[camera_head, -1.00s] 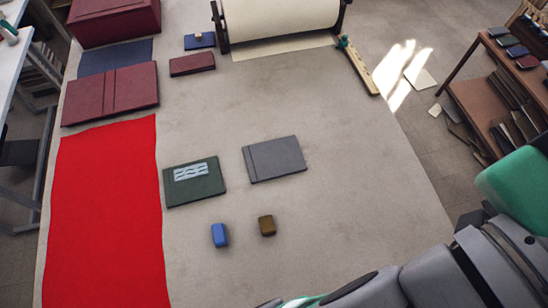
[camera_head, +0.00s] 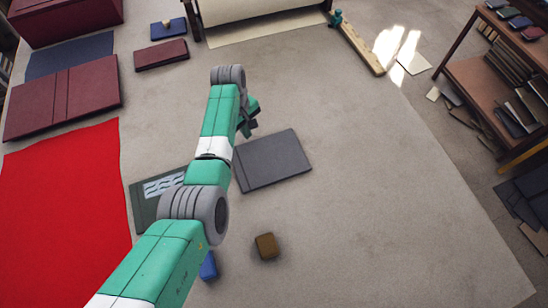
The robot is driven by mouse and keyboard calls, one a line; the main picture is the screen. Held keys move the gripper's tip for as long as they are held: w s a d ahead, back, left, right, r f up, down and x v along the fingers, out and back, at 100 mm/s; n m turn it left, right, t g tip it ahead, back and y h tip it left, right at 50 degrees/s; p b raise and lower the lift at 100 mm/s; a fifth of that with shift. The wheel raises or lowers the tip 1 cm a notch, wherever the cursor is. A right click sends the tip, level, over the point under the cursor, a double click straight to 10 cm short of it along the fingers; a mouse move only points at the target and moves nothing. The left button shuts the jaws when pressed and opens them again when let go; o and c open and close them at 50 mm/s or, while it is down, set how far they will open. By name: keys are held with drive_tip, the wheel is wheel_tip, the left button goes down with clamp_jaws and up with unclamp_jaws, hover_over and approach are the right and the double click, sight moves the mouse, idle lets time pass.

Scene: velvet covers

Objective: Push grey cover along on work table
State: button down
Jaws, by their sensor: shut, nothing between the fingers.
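The grey cover (camera_head: 274,160) lies flat on the work table (camera_head: 375,190), right of the middle of the picture. My gripper (camera_head: 250,128) is small and dark, partly hidden by my green and white arm. It appears shut and empty. It is just beyond the grey cover's far left corner, and I cannot tell whether it touches the cover or how high it is above the table. My forearm passes close to the cover's left edge.
A green cover (camera_head: 146,205) with a pale patterned label lies left of the grey one, partly behind my arm. A blue block (camera_head: 208,268) and a brown block (camera_head: 265,246) lie nearer. Red cloth (camera_head: 60,220) covers the left. The table's right side is clear.

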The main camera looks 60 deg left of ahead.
sight(274, 166)
drive_tip(key=shift+s+d+f, duration=0.2)
drive_tip(key=shift+s+f, duration=0.3)
drive_tip(key=w+d+p, duration=0.1)
drive_tip(key=d, duration=0.2)
drive_tip(key=w+d+p, duration=0.1)
drive_tip(key=w+d, duration=0.1)
drive_tip(key=d, duration=0.2)
drive_tip(key=w+d+p, duration=0.1)
drive_tip(key=d, duration=0.3)
drive_tip(key=shift+w, duration=0.35)
drive_tip(key=shift+d+f, duration=0.15)
drive_tip(key=shift+f, duration=0.75)
